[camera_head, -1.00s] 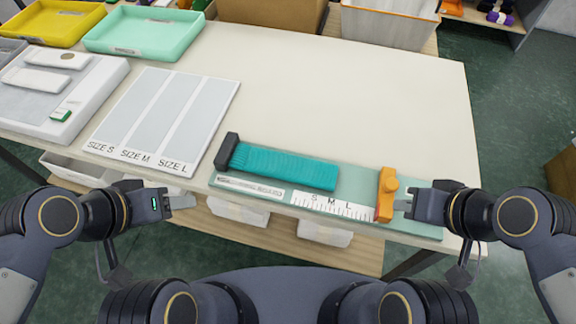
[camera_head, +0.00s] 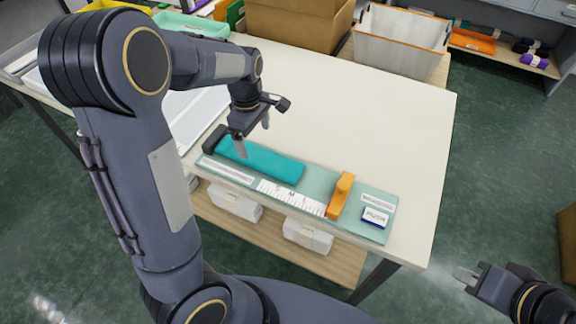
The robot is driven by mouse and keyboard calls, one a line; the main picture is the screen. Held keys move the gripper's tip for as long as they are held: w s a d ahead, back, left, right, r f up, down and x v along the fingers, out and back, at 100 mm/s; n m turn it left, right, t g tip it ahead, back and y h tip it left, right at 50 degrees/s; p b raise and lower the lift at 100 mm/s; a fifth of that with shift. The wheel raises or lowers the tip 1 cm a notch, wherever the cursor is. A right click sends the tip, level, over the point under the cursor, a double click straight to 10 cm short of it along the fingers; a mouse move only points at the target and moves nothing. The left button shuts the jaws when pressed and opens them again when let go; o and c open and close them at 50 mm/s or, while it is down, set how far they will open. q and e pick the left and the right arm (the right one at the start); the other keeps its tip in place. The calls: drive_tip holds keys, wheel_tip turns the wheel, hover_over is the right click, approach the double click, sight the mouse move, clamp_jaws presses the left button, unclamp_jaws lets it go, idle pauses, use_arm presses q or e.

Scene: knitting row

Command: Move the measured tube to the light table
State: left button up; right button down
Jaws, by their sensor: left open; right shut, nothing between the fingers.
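The teal knitted tube (camera_head: 268,163) lies flat on the pale green measuring board (camera_head: 230,181) near the table's front edge. A dark block (camera_head: 214,140) sits at its left end. The orange slider (camera_head: 341,195) stands on the board to the right of the tube, apart from its right end. My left gripper (camera_head: 253,137) is open and points down over the left part of the tube; whether it touches the tube I cannot tell. My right gripper (camera_head: 466,276) is shut and empty, off the table's right side.
A green tray (camera_head: 192,24), a cardboard box (camera_head: 295,22) and a white bin (camera_head: 399,42) stand at the back. A small labelled display (camera_head: 375,216) sits on the board's right end. The table's right half is clear.

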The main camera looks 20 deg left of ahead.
sight(259, 156)
use_arm(q)
drive_tip(key=shift+w+d+f, duration=0.2)
drive_tip(key=shift+w+f, duration=0.1)
drive_tip(key=shift+f, duration=0.35)
wheel_tip(259, 156, down, 7)
drive_tip(key=shift+w+a+f+p, duration=0.1)
drive_tip(key=shift+p, duration=0.25)
drive_tip(key=shift+c, duration=0.4)
drive_tip(key=c, duration=1)
